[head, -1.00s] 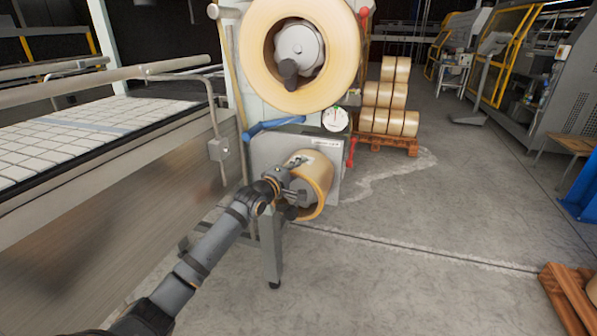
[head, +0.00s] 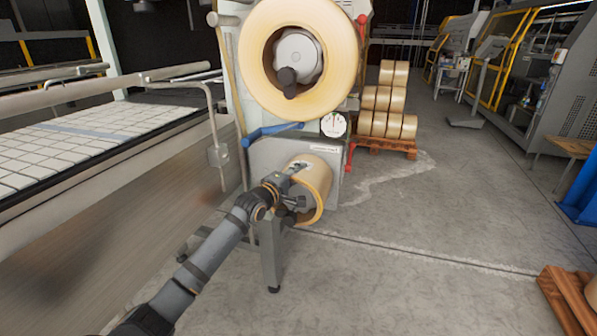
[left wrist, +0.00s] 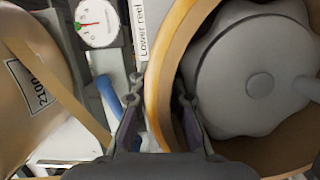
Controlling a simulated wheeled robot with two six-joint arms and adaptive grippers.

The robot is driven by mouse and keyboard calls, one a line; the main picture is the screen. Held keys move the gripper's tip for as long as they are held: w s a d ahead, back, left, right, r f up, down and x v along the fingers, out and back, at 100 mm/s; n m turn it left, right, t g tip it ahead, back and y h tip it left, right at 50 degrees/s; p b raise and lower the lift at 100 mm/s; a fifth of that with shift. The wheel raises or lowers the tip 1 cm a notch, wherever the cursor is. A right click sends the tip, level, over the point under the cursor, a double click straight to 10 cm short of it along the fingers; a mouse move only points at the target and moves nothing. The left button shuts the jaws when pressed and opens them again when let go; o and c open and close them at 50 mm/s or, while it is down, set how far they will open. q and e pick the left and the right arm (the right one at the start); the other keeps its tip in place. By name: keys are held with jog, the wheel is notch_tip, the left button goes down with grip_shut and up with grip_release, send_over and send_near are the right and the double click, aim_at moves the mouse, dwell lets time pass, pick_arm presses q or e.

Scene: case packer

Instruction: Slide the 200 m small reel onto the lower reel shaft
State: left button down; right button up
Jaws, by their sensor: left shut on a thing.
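The small tan reel (head: 318,178) is at the lower front of the machine, by the grey lower panel. My left gripper (head: 297,171) is shut on the reel's near rim. In the left wrist view, the fingers (left wrist: 160,105) stand on either side of the reel's wall (left wrist: 165,75). A grey lobed hub (left wrist: 245,75) shows inside the reel's opening, so the reel appears to be around it. How far on the reel is, and the shaft behind it, are hidden. A "Lower reel" label (left wrist: 146,30) is beside the reel. My right gripper is not in view.
A large tan reel (head: 262,60) hangs on the upper hub. A dial (head: 333,124) and a blue bar (head: 272,130) are between the reels. A conveyor (head: 80,145) runs at the left. Stacked reels stand on a pallet (head: 385,145) behind.

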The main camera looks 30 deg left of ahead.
pick_arm(q)
jog(key=shift+p, duration=0.3)
dwell(0.4)
jog(key=c, duration=1.3)
grip_release()
jog(key=shift+o, duration=0.2)
jog(key=shift+f, duration=0.1)
